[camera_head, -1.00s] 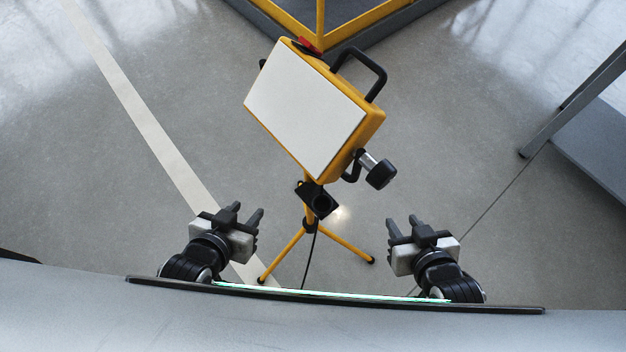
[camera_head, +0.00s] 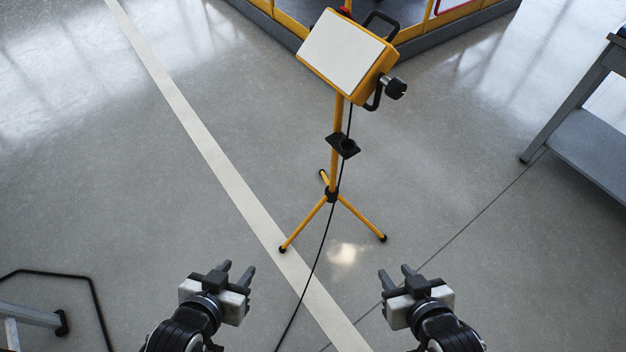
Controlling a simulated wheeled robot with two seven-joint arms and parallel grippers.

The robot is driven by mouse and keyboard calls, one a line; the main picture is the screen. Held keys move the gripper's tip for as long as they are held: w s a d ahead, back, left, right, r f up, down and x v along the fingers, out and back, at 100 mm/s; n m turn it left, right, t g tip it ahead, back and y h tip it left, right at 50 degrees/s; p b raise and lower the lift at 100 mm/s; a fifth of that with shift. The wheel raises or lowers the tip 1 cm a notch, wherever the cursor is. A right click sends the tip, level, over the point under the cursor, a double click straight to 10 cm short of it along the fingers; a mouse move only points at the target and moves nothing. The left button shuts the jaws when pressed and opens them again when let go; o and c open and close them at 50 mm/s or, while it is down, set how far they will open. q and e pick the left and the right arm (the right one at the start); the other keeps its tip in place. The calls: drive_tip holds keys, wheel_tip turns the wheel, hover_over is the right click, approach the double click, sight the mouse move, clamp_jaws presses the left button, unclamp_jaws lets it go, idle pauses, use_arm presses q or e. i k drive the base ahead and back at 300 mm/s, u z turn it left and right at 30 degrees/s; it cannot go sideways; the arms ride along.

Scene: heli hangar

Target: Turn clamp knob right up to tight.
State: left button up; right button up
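A yellow work light with a white panel (camera_head: 343,50) stands on a yellow tripod (camera_head: 335,190). A black clamp knob (camera_head: 396,88) on a short metal shaft sticks out of the right side of the lamp head. A second black knob or clamp (camera_head: 345,146) sits on the tripod pole. My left gripper (camera_head: 237,271) is at the lower left, empty, with its fingers apart. My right gripper (camera_head: 395,277) is at the lower right, empty, with its fingers apart. Both are well away from the lamp and its knobs.
A black cable (camera_head: 316,262) runs from the lamp down across the floor. A grey bench (camera_head: 582,140) stands at the right. A yellow-framed platform (camera_head: 420,40) is behind the lamp. A black-and-grey frame (camera_head: 50,300) is at lower left.

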sight(396, 88)
drive_tip(key=u, duration=0.2)
drive_tip(key=i, duration=0.65)
drive_tip(key=u, duration=1.55)
drive_tip(key=k, duration=0.75)
drive_tip(key=z, duration=1.55)
drive_tip(key=i, duration=0.45)
drive_tip(key=u, duration=0.05)
drive_tip(key=k, duration=0.5)
drive_tip(key=u, duration=1.65)
drive_tip(key=i, duration=0.3)
drive_tip(key=u, duration=0.15)
